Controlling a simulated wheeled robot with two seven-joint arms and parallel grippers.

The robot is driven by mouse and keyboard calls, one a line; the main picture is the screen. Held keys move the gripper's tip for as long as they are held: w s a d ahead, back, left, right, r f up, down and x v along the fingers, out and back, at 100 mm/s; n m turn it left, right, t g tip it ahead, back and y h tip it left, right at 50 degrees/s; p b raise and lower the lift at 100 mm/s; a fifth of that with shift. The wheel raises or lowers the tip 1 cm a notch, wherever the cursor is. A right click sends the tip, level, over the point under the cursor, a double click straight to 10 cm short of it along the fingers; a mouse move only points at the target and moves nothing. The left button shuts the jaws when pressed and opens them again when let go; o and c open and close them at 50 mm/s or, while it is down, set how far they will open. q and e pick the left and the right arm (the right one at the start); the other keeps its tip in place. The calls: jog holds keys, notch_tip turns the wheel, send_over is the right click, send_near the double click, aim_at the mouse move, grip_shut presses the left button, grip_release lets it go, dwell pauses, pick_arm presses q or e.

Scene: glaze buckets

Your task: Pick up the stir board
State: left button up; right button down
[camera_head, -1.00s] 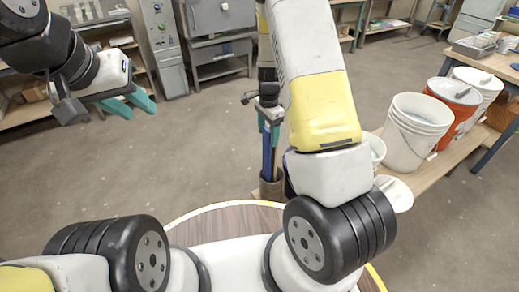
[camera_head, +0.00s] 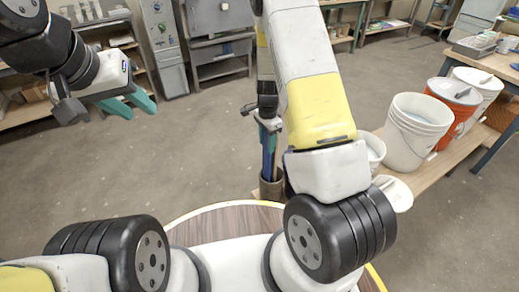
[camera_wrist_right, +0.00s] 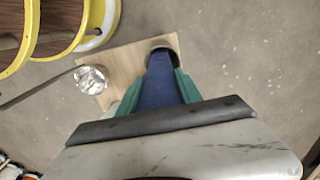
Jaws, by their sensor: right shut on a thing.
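The stir board, a long blue strip (camera_head: 268,163), stands upright in a brown cylindrical holder (camera_head: 271,190) near the floor. My right gripper (camera_head: 269,124) is around its upper part, partly hidden by my own arm. In the right wrist view the teal fingers (camera_wrist_right: 157,92) are shut on both sides of the blue board (camera_wrist_right: 160,78), whose far end goes into the holder's round opening (camera_wrist_right: 165,43). My left gripper (camera_head: 130,102) is open and empty in the air at the upper left.
A white bucket (camera_head: 415,140), an orange bucket (camera_head: 452,100) and another white bucket (camera_head: 480,85) stand on a low wooden bench at right. In the right wrist view a ladle (camera_wrist_right: 90,79) lies beside the holder. The floor (camera_head: 190,150) at left is open.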

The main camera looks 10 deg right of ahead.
jog(key=shift+r, duration=0.1)
notch_tip(320, 180, up, 18)
jog(key=s+a, duration=0.3)
jog(key=a, duration=0.5)
jog(key=s+a, duration=0.3)
jog(key=a, duration=0.6)
jog(key=shift+r, duration=0.4)
jog(key=shift+s+d, duration=0.1)
